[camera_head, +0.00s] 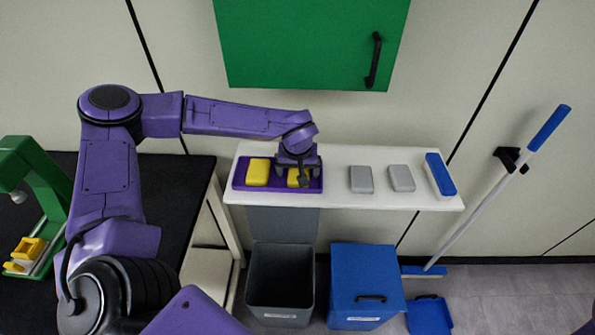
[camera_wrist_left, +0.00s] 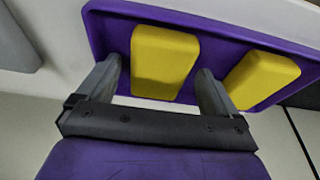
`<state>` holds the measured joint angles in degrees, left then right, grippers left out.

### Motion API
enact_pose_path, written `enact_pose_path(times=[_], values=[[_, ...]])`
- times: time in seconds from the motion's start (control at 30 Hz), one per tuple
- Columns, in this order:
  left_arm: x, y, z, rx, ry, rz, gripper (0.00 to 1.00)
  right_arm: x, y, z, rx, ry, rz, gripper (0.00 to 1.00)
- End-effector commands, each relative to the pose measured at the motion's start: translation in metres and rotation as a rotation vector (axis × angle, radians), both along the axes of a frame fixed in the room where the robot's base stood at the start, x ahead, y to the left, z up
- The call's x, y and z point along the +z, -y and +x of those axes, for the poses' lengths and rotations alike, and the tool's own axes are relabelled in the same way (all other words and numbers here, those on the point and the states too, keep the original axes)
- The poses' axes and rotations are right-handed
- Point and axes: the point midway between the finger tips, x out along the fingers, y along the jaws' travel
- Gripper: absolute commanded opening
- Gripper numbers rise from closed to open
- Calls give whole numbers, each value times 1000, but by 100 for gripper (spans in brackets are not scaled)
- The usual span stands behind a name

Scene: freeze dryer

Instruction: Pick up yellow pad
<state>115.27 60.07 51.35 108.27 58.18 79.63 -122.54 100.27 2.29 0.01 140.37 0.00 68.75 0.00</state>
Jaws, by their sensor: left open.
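Two yellow pads lie in a purple tray (camera_head: 238,186) on a white shelf. In the head view, the left pad (camera_head: 258,172) is uncovered, and the right pad (camera_head: 293,181) is partly hidden by my left gripper (camera_head: 303,182). In the left wrist view, the open fingers of my left gripper (camera_wrist_left: 158,70) frame one yellow pad (camera_wrist_left: 163,62), one finger to each side of it. The other yellow pad (camera_wrist_left: 262,78) lies just outside the right finger. The tray (camera_wrist_left: 230,52) shows beneath both pads. I cannot tell how far the fingertips are above the tray. My right gripper is out of view.
Below are a grey bin (camera_head: 280,285) and a blue bin (camera_head: 366,285). A green cabinet (camera_head: 300,40) hangs above. A mop (camera_head: 500,185) leans at the right.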

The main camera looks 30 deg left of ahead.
Motion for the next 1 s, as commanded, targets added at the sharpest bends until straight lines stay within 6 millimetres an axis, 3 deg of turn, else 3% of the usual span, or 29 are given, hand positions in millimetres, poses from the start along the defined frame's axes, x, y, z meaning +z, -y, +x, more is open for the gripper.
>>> enact_pose_path(times=[0.47,0.6,0.67,1.0], values=[[-1,0,-1,1,0,0,94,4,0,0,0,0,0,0],[-2,0,0,1,-1,-1,51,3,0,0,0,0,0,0],[-2,0,0,1,-1,-1,35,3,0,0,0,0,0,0],[-3,0,-1,1,-1,-1,34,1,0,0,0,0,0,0]])
